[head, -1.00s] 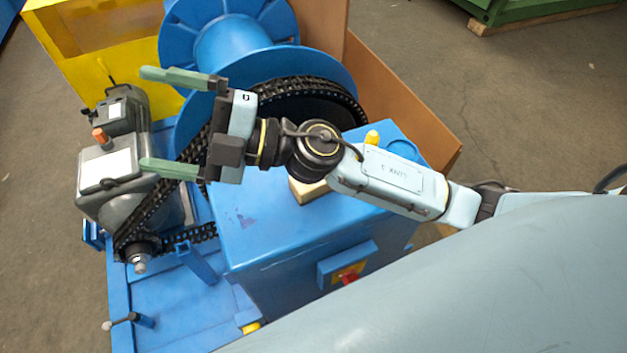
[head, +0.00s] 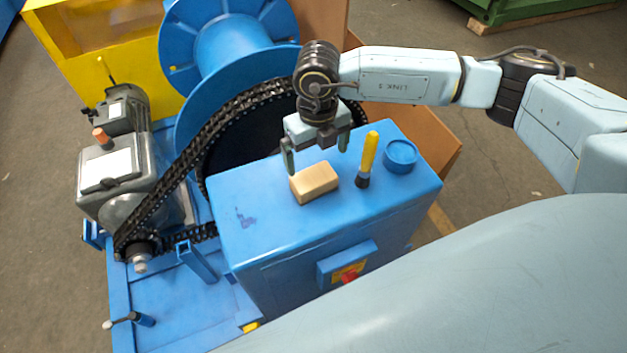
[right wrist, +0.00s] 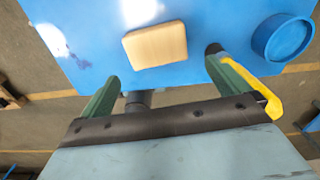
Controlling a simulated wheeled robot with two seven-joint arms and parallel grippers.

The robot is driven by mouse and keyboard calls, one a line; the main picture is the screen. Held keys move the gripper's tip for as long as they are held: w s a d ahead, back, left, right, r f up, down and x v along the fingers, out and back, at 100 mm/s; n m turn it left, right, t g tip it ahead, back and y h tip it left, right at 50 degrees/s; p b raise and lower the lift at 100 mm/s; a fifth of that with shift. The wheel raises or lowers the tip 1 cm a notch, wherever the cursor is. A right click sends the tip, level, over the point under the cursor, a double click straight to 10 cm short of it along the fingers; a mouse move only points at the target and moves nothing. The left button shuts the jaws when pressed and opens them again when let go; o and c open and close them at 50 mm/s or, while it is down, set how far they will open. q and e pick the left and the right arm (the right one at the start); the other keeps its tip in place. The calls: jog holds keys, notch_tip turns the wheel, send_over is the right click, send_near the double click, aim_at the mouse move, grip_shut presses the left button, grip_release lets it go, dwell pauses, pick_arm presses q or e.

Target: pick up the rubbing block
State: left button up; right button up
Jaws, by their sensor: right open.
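The rubbing block (head: 314,183) is a small tan, wood-coloured block. It lies flat on top of the blue cabinet (head: 255,235). My right gripper (head: 317,165) is open, with its green fingers pointing down just behind and above the block. In the right wrist view the block (right wrist: 155,45) lies beyond the two fingertips (right wrist: 163,72), roughly between them in line, with nothing held. One finger is near the yellow-handled tool. My left gripper is not in view.
A yellow-handled brush-like tool (head: 367,158) stands right of the block. A round blue cap or tin (head: 400,156) is at the cabinet's right end. The black chain (head: 170,185) and blue spool (head: 225,50) are behind and left.

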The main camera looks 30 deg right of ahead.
aim_at(313, 176)
notch_tip(313, 176, down, 5)
jog(key=shift+r, duration=0.2)
jog(key=shift+w+a+f, duration=0.1)
jog(key=shift+w+f, duration=0.1)
jog(key=shift+f, duration=1.15)
jog(key=shift+w+a+f, duration=0.1)
jog(key=shift+w+f, duration=0.05)
jog(key=shift+f, duration=1.15)
jog(key=c, duration=0.8)
jog(key=shift+o, duration=0.2)
jog(key=shift+r, duration=0.1)
notch_tip(313, 176, up, 10)
jog(key=o, duration=0.4)
jog(key=shift+c, duration=1.2)
jog(key=shift+n, duration=0.3)
